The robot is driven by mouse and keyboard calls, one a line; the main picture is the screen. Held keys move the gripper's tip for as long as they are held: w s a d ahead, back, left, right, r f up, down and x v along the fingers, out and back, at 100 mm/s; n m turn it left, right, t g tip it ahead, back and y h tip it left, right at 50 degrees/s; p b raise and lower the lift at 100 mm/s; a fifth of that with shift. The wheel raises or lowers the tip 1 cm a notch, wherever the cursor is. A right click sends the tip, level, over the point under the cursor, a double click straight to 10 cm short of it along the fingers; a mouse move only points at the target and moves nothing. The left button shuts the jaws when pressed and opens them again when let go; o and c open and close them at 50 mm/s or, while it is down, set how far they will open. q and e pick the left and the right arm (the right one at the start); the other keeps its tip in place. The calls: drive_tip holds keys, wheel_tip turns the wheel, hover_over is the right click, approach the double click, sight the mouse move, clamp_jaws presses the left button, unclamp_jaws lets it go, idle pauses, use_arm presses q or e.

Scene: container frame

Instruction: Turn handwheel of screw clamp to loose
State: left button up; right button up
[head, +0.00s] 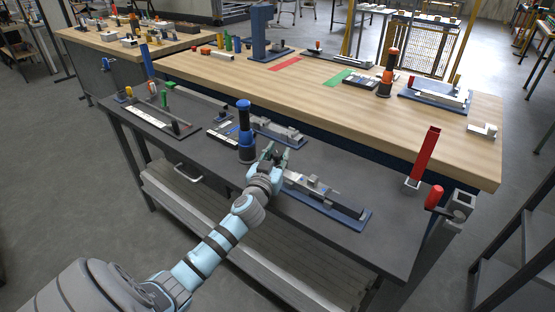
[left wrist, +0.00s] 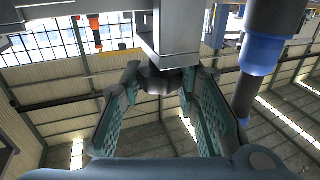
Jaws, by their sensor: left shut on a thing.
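In the left wrist view a dark, rounded handwheel (left wrist: 160,82) sits on the end of a grey metal block (left wrist: 177,28), which looks like the screw clamp's body. My left gripper (left wrist: 165,88) has its two green-padded fingers on either side of the handwheel and is shut on it. In the head view my left gripper (head: 273,153) is over the dark bench, and the handwheel is hidden or too small to make out. A grey clamp-like device (head: 318,188) on a blue plate lies just right of the gripper. My right gripper is not in view.
A blue-and-black upright post (head: 246,135) stands close left of my gripper; it also shows in the left wrist view (left wrist: 262,50). Another blue-plated device (head: 278,131) lies behind. A red upright piece (head: 425,155) and red-knobbed handle (head: 434,197) stand at the bench's right end.

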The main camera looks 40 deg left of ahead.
sight(280, 158)
use_arm(q)
drive_tip(key=n+g+y+b, duration=0.1)
drive_tip(key=y+b, duration=0.1)
drive_tip(key=n+g+y+b, duration=0.2)
drive_tip(key=b, duration=0.1)
drive_tip(key=n+g+y+b, duration=0.1)
drive_tip(key=n+y+b, duration=0.1)
drive_tip(key=b, duration=0.1)
drive_tip(key=shift+d+f+g+y, duration=0.1)
drive_tip(key=shift+f+g+y, duration=0.2)
drive_tip(key=shift+f+y, duration=0.1)
drive_tip(key=shift+r+n+g+y+b, duration=0.3)
drive_tip(key=shift+n+g+y+b, duration=0.45)
drive_tip(key=shift+b, duration=0.45)
drive_tip(key=o, duration=1.2)
drive_tip(key=shift+r, duration=0.1)
drive_tip(key=shift+s+d, duration=0.1)
drive_tip(key=v, duration=0.7)
drive_tip(key=shift+d, duration=0.15)
